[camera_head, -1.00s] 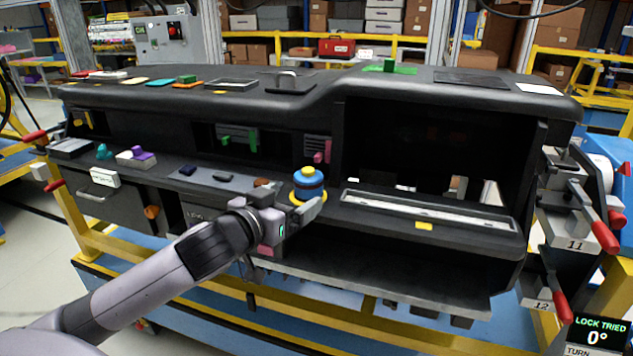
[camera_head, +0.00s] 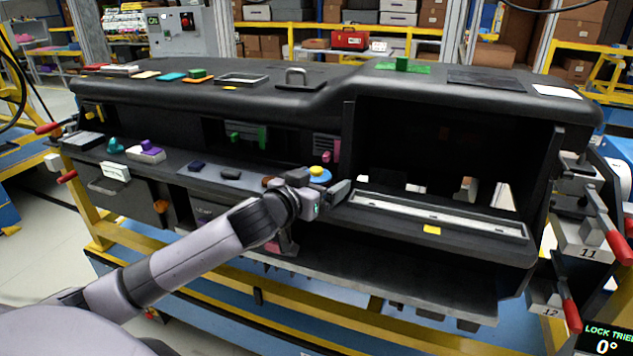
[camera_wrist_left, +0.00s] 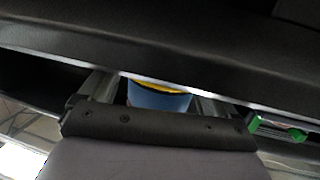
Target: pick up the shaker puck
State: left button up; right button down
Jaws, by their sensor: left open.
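The shaker puck (camera_head: 319,174), a round blue piece with a yellow top, stands on the dashboard ledge, left of the large opening. My left gripper (camera_head: 323,188) is in front of it and hides its lower part. In the left wrist view the puck's blue side (camera_wrist_left: 158,97) shows between the two spread fingers of my left gripper (camera_wrist_left: 153,88). The fingers are open, one on each side of the puck. Whether either finger touches it, I cannot tell. My right gripper is not in view.
The dashboard's overhanging top (camera_head: 330,98) is above and behind the puck. A long light-framed strip (camera_head: 435,213) lies on the ledge to the right. Small dark pieces (camera_head: 231,174) and a purple piece (camera_head: 150,147) lie to the left. Red-handled clamps (camera_head: 618,246) stand at the right end.

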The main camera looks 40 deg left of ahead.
pick_arm(q)
jog(key=shift+w+f, duration=0.1)
jog(key=shift+w, duration=0.25)
jog(key=c, duration=1.4)
jog(key=shift+c, duration=0.2)
notch_tip(320, 180, up, 20)
jog(key=p, duration=0.1)
jog(key=shift+p, duration=0.4)
jog(key=shift+s, duration=0.1)
